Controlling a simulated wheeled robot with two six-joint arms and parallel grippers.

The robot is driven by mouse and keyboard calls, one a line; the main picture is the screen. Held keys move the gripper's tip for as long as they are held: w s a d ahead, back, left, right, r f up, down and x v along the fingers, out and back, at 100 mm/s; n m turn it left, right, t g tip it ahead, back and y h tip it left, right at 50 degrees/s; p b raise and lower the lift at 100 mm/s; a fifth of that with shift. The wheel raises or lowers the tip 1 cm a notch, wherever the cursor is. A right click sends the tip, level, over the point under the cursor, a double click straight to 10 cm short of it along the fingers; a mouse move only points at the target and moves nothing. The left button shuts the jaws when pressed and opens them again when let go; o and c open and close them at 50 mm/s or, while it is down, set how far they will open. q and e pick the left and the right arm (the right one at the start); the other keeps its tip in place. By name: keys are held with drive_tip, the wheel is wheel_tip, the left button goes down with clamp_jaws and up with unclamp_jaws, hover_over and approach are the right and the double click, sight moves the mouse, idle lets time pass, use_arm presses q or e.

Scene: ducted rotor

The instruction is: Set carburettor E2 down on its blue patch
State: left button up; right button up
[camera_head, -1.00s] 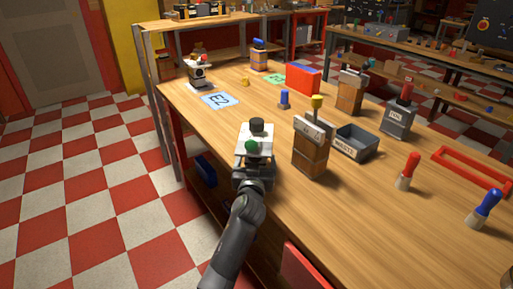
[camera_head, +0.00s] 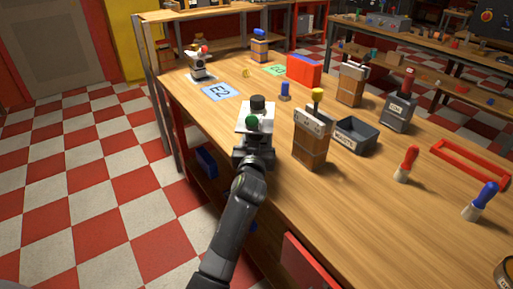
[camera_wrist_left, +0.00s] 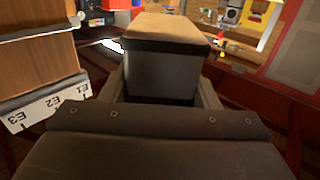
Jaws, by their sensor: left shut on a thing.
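My left gripper (camera_head: 253,153) is shut on a carburettor (camera_head: 257,119), a white-topped body with a black cap and a green knob. It is held above the near left part of the bench. In the left wrist view a grey block with a tan face (camera_wrist_left: 165,65) sits between the fingers; its knob and cap do not show there. The blue patch marked E2 (camera_head: 219,92) lies bare on the bench, farther off and left of the held carburettor, which is clear of it. My right gripper is not in view.
A wooden block with a pale top (camera_head: 310,148) stands close right of the held carburettor. A grey bin (camera_head: 355,135) is beyond it. A small blue-topped peg (camera_head: 285,92) and another carburettor with a red knob (camera_head: 198,69) stand farther back.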

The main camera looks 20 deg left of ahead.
use_arm(q)
wheel_tip(320, 180, up, 5)
drive_tip(key=shift+f, duration=0.15)
drive_tip(key=s+r+m+h+p, duration=0.2)
drive_tip(key=s+r+h+p, duration=0.2)
drive_tip(key=s+r+p, duration=0.9)
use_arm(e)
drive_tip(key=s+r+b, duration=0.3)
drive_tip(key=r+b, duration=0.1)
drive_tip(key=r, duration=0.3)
use_arm(q)
drive_tip(key=w+f+n+y+b, duration=0.2)
drive_tip(key=w+f+y+b, duration=0.2)
drive_tip(key=w+f+b, duration=0.4)
drive_tip(key=w+f, duration=0.4)
drive_tip(key=w, duration=0.1)
drive_tip(key=shift+f, duration=0.2)
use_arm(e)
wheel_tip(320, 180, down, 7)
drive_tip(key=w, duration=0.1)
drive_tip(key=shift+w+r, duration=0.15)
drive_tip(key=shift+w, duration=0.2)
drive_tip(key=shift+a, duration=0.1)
